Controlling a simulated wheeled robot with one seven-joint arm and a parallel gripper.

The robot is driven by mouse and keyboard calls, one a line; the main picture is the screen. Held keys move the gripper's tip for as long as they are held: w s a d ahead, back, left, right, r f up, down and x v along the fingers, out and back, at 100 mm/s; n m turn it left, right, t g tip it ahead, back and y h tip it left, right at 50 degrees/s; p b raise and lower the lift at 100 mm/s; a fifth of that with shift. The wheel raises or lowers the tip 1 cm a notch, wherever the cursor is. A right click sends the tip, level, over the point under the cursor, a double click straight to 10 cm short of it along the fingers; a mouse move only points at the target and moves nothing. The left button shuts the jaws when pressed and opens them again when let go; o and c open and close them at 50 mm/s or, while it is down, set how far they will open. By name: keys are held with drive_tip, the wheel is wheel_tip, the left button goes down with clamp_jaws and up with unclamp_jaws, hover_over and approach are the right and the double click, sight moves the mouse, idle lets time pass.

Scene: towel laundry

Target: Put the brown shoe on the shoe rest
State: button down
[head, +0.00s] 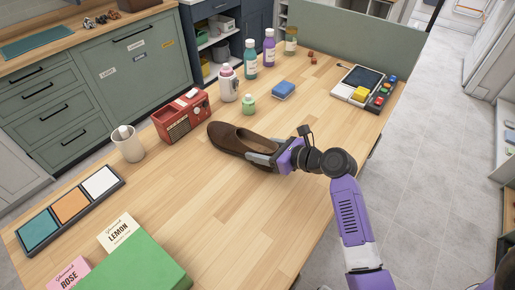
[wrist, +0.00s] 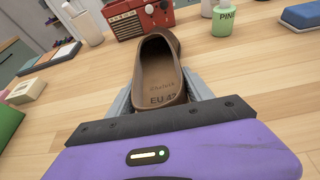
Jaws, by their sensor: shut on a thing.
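The brown shoe (head: 228,140) is over the middle of the wooden table, its toe pointing to the upper left in the head view. In the wrist view the shoe (wrist: 172,72) has its open top up and its heel towards me, with "EU 42" on the insole. My gripper (head: 258,157) is shut on the heel end, and in the wrist view its grey fingers (wrist: 160,98) lie on both sides of the heel. I cannot tell whether the sole touches the table. I cannot make out a shoe rest for certain.
A tray of coloured squares (head: 70,208) and a green box (head: 130,265) are at left. The table (head: 200,205) between is clear.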

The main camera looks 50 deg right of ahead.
wheel_tip(320, 180, up, 20)
drive_tip(key=p, duration=0.1)
drive_tip(key=shift+f, duration=0.2)
